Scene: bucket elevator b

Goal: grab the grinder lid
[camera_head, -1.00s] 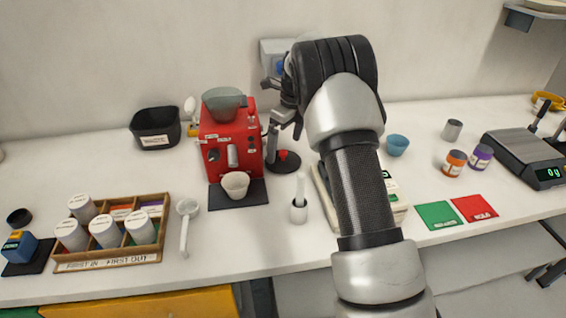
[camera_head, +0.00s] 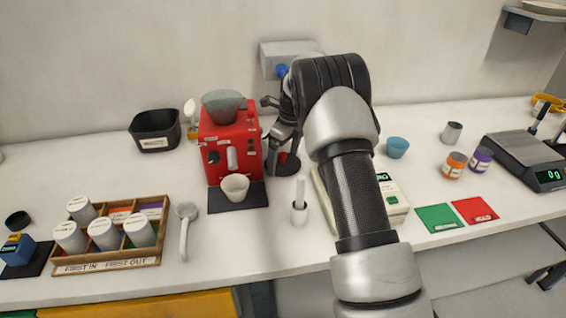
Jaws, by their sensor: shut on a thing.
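The grinder lid, a dark round disc with a red knob (camera_head: 289,167), lies on the white counter just right of the red machine (camera_head: 231,150). My gripper (camera_head: 281,152) reaches down to it from above, with its dark fingers at the red knob. It is shut on the lid; the fingers cover part of the knob, so the exact contact is hard to see. The lid appears to rest on the counter still. A grey see-through hopper (camera_head: 223,106) sits on top of the red machine.
A white cup (camera_head: 235,187) stands on a dark mat in front of the machine. My forearm hides part of a pale device (camera_head: 392,203). A blue bowl (camera_head: 397,146) is to the right. A wall box (camera_head: 290,52) is behind.

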